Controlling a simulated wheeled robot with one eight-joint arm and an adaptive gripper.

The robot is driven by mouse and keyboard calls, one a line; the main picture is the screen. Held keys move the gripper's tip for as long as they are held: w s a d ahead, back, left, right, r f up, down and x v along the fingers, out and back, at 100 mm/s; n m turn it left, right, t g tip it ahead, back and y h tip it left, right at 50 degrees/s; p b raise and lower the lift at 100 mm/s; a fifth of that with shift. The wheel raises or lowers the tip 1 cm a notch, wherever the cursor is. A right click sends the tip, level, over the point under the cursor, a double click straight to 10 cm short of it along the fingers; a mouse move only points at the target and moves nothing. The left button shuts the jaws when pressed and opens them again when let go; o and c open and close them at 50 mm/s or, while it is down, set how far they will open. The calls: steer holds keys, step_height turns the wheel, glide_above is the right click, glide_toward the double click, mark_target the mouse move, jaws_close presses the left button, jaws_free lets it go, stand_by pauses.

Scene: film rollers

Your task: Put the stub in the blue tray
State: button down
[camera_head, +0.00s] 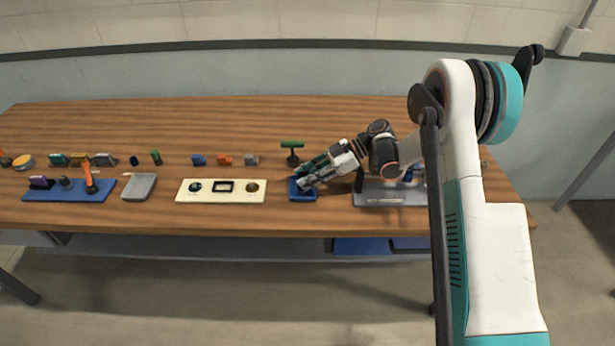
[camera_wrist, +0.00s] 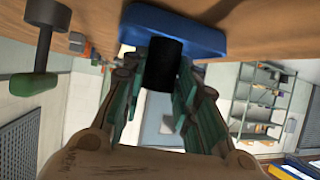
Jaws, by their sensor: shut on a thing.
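The blue tray (camera_head: 302,197) is a small tray near the front of the wooden table, right of centre in the head view. My gripper (camera_head: 304,182) is low over it and hides part of it. In the wrist view the fingers are closed around the stub (camera_wrist: 163,64), a short black cylinder. The blue tray (camera_wrist: 178,24) shows just beyond the stub's end in that view. The stub overlaps the tray's edge there, and I cannot tell whether they touch. The stub is hidden by the fingers in the head view.
A green-topped tool (camera_head: 292,147) stands close behind the tray, also in the wrist view (camera_wrist: 43,70). A cream panel (camera_head: 222,198) lies to the left, and a grey plate (camera_head: 388,199) to the right under my arm. A grey dish (camera_head: 138,187) and several small parts are farther left.

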steer(key=c, duration=1.2)
jaws_free()
steer(key=shift+c, duration=0.2)
